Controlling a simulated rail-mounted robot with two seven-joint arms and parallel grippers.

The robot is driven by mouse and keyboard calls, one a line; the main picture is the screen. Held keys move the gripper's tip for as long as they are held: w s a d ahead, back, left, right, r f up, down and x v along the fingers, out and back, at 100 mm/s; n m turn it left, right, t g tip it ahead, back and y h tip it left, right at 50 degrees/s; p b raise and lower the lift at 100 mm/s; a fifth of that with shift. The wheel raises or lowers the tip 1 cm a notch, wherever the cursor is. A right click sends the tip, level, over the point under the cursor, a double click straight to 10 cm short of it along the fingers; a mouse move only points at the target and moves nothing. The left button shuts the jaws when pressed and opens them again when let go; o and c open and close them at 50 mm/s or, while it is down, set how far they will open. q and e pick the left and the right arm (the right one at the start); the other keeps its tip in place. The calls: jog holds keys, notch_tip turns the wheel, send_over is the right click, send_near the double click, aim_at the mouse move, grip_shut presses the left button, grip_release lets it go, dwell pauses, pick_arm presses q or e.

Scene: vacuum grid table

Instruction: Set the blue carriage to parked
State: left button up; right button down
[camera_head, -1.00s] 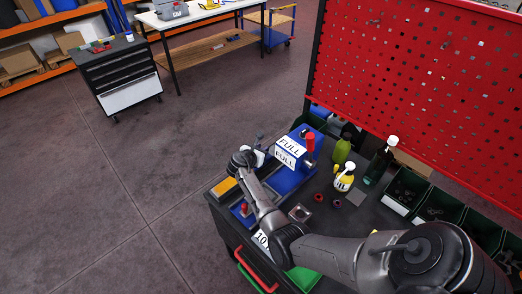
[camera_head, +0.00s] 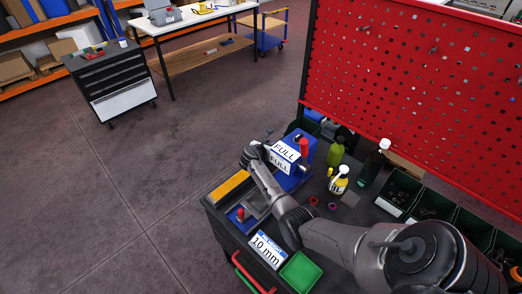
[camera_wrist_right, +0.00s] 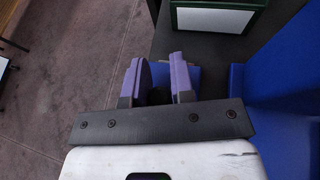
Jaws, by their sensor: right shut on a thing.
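The blue carriage (camera_head: 309,161) appears to be the blue block on the bench with two white "FULL" labels and a red knob (camera_head: 304,147). My right gripper (camera_head: 262,150) is at the left side of this block, partly hidden by its own wrist. In the right wrist view its two purple fingers (camera_wrist_right: 160,80) are closed around a small dark part, with blue surface just behind and to the right. What exactly is gripped is mostly hidden. A blue fixture with a smaller red knob (camera_head: 240,213) lies nearer the front. My left gripper is not in view.
A "10 mm" sign (camera_head: 266,249) and a green tray (camera_head: 300,272) lie at the bench's front. A yellow strip (camera_head: 230,187) lies left of my arm. Bottles (camera_head: 339,180) stand to the right, before dark bins and the red pegboard (camera_head: 410,75).

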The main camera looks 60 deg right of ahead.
jog(key=shift+s+d+f, duration=0.1)
jog(key=shift+d, duration=0.1)
jog(key=c, duration=1.4)
grip_release()
jog(key=o, duration=0.3)
jog(key=shift+d, duration=0.25)
jog(key=shift+o, duration=0.6)
jog(key=shift+a, duration=0.15)
